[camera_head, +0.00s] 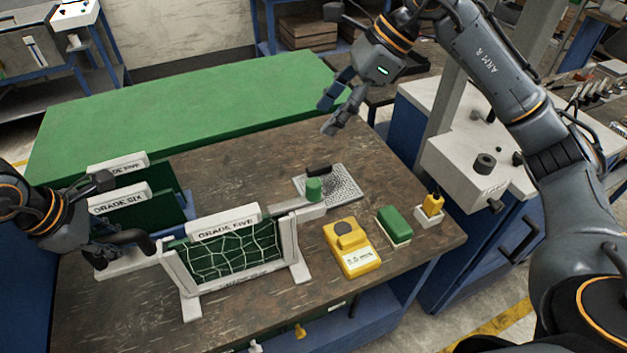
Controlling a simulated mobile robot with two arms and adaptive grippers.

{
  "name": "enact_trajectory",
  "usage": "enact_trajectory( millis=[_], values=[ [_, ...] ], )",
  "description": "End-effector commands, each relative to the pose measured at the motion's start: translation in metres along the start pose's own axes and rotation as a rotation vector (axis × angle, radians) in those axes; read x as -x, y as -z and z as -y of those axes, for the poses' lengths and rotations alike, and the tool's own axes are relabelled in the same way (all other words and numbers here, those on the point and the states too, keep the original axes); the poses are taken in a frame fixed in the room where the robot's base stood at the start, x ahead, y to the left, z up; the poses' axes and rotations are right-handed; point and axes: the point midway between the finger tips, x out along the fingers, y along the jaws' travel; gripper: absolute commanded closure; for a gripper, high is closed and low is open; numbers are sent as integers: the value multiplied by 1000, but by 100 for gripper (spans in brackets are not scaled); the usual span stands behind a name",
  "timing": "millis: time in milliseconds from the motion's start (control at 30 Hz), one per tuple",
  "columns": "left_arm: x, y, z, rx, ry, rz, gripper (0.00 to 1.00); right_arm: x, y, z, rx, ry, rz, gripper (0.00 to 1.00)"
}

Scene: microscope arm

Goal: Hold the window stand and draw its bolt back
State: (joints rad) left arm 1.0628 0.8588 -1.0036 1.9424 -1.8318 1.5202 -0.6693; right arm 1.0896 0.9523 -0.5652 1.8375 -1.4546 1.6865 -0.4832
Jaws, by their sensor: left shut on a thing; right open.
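The window stand (290,250) is a white frame with two feet, standing upright at the table's front edge. It holds a dark green panel (232,257) with a pale net pattern under a "GRADE FIVE" label (223,221). White bars reach out from both its sides. My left gripper (120,238) is shut at the stand's left end, by a black handle-like part above the left bar (125,262); the exact contact is hard to see. No bolt can be told apart for certain. My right gripper (338,108) is open and empty, high above the table's back right.
Labelled green panels (133,213) stand behind the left gripper. A speckled plate (342,183) with a green cylinder (314,189) lies behind the right bar. A yellow device (352,250), a green block (394,225) and a small yellow item (433,204) stand to the right. The table's middle is clear.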

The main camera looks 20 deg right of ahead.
Motion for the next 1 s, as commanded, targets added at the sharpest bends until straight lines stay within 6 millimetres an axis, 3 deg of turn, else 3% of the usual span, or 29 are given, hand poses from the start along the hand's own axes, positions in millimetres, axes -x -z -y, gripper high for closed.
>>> enact_trajectory(
  millis=[100, 200, 367, 800, 1000],
  values=[
    [1, 0, -1, 1, -3, 0, 100, -20, 21, -14, 35, -60, -127, 48],
    [1, 0, -1, 1, -2, 0, 100, -28, 30, -19, 49, -82, -174, 48],
    [1, 0, -1, 0, -2, 1, 100, -46, 36, -22, 51, -91, -185, 48],
    [1, 0, -1, 0, -3, 1, 100, -126, 49, -28, 49, -89, -180, 48],
    [1, 0, -1, 0, -3, 1, 100, -142, 52, -29, 49, -86, -179, 48]
  ],
)
